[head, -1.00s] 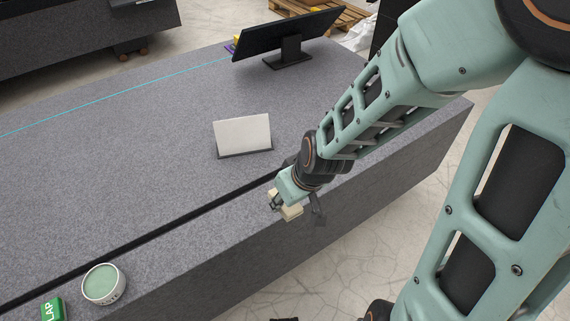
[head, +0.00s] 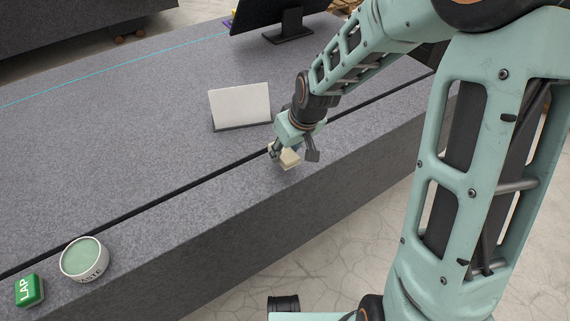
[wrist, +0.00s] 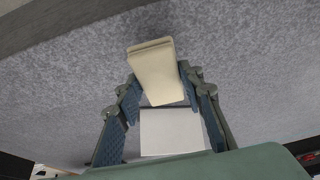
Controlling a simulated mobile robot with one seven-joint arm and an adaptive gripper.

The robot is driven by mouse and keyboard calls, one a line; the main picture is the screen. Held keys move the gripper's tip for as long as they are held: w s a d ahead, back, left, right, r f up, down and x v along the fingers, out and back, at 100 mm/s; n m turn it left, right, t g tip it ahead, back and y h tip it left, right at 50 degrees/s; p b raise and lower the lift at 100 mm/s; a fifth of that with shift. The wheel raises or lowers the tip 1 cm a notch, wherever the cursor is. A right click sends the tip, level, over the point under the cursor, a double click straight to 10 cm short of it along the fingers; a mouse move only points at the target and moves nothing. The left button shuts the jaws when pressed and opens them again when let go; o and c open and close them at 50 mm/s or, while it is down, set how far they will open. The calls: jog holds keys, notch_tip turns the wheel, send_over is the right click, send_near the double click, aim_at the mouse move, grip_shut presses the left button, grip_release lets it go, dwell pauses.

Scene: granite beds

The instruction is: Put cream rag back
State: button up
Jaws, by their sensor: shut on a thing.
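The cream rag (head: 289,158) is a small folded pale block. My gripper (head: 292,151) is shut on it, over the front strip of the granite bed (head: 150,150), close to the black slot. In the wrist view the rag (wrist: 156,72) sits between the blue-grey fingers, its far end sticking out past the tips. I cannot tell whether the rag touches the granite.
A blank white sign (head: 240,105) stands just behind my gripper, across the slot; a monitor (head: 285,20) stands farther back. A round tin with green contents (head: 84,259) and a green LAP box (head: 29,290) are at lower left. The granite between is clear.

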aim_at(285, 157)
jog(key=shift+w+f, duration=0.25)
jog(key=shift+f, duration=0.15)
jog(key=f+b, duration=0.3)
jog(key=shift+w+f, duration=0.15)
jog(key=shift+w, duration=0.1)
jog(key=shift+f, duration=0.1)
jog(key=shift+f+b, duration=0.15)
jog(key=shift+b, duration=0.25)
jog(key=o, duration=1)
jog(key=shift+r+p, duration=0.3)
jog(key=shift+r, duration=0.05)
jog(key=p+v, duration=0.4)
jog(key=v, duration=0.7)
jog(key=shift+s+r+p, duration=0.15)
jog(key=shift+r+p, duration=0.15)
jog(key=shift+r, duration=0.1)
